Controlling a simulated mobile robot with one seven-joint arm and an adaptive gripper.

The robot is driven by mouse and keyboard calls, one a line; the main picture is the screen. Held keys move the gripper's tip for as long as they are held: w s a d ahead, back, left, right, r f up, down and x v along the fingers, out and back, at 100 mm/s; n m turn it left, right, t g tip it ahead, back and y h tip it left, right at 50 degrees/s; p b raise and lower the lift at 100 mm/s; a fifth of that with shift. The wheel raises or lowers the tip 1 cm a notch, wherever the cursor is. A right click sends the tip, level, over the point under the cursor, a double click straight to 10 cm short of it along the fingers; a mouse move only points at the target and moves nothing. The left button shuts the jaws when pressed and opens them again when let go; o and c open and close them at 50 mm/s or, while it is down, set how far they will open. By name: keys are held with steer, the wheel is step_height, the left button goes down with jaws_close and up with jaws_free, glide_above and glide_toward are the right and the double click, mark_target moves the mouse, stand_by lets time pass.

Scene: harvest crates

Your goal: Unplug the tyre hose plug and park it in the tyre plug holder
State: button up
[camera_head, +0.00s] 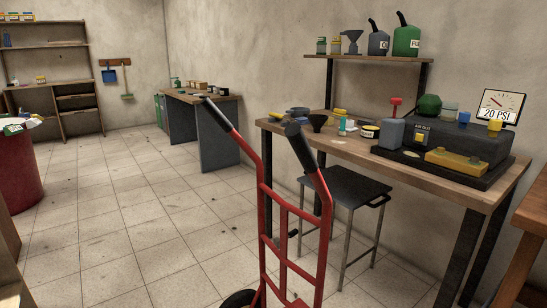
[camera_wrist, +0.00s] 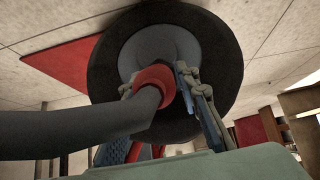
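In the wrist view the tyre hose plug (camera_wrist: 152,76) has a red collar with a thick dark hose (camera_wrist: 70,134) running off to the left. It lies in front of the grey hub of a black tyre (camera_wrist: 229,62); whether it is seated there is hidden. My gripper (camera_wrist: 157,82) has a finger against each side of the red collar and looks shut on it, the left finger partly behind the hose. In the head view my gripper is out of sight. No tyre plug holder can be told for sure; a dark air unit (camera_head: 455,138) stands on the workbench.
A red hand truck (camera_head: 297,213) stands in front of the workbench (camera_head: 478,194), with a tyre (camera_head: 240,299) at the lower edge. A dark stool (camera_head: 345,187) is tucked at the bench. A gauge (camera_head: 500,106) reads 20 PSI. The tiled floor at left centre is open.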

steer(key=o, duration=0.7)
steer(key=shift+v, duration=3.8)
